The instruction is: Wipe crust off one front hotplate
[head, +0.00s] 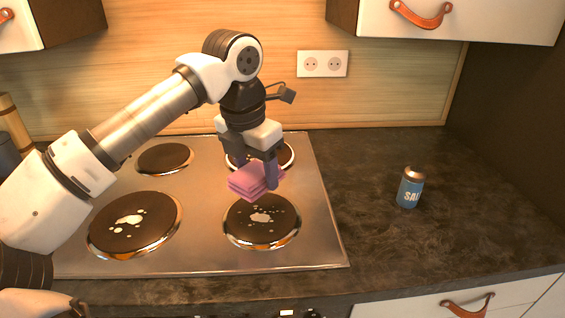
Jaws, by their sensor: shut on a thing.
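My gripper (257,172) is shut on a folded pink cloth (246,183) and holds it at the back edge of the front right hotplate. I cannot tell whether the cloth touches the cooktop. The front right hotplate (283,232) is dark with a shiny rim and has pale crust patches (261,217) near its middle. The front left hotplate (152,238) also has pale crust patches (129,220). The back right hotplate (284,157) is partly hidden by my gripper and the cloth. The back left hotplate (163,157) shows no clear crust.
A blue salt shaker (409,190) stands on the dark counter (370,165) right of the steel cooktop (320,245). A wall socket (323,64) is behind. Upper cabinets (480,18) with leather pulls hang at the top. The counter between cooktop and shaker is clear.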

